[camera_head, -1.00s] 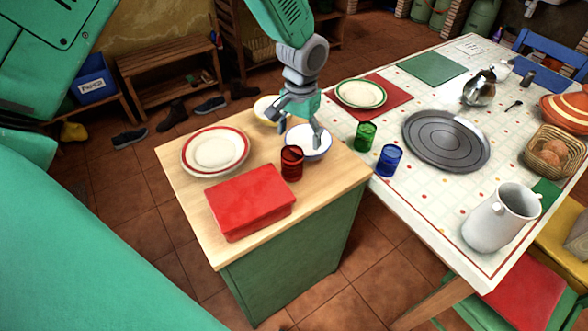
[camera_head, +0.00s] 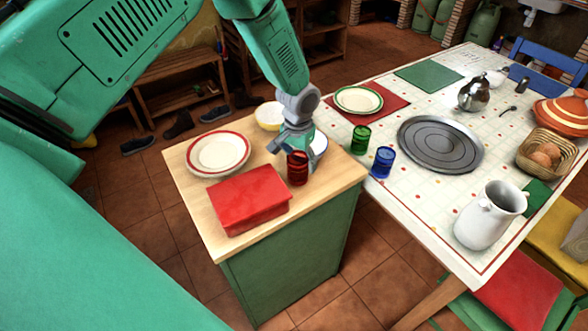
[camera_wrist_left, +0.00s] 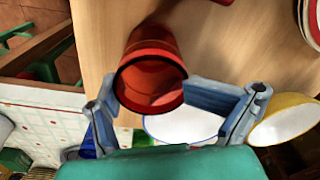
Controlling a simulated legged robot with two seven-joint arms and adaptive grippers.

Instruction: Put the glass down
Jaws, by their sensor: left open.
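The red glass (camera_head: 297,171) stands upright on the wooden top of the green cabinet, near the red box. My left gripper (camera_head: 292,151) is open at the glass, its fingers pointing down and partly covering the view of it. In the left wrist view the open fingers (camera_wrist_left: 177,98) are on either side of the mouth of the red glass (camera_wrist_left: 150,50), with a gap on the right side. A green glass (camera_head: 361,139) and a blue glass (camera_head: 383,163) stand on the tiled table to the right. My right gripper is not in view.
A red-rimmed plate (camera_head: 217,153), the red box (camera_head: 248,200), a yellow bowl (camera_head: 269,116) and a white bowl (camera_wrist_left: 185,124) crowd the wooden top (camera_head: 310,196). Its front right part is bare. The table holds a grey tray (camera_head: 440,145) and a white jug (camera_head: 488,218).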

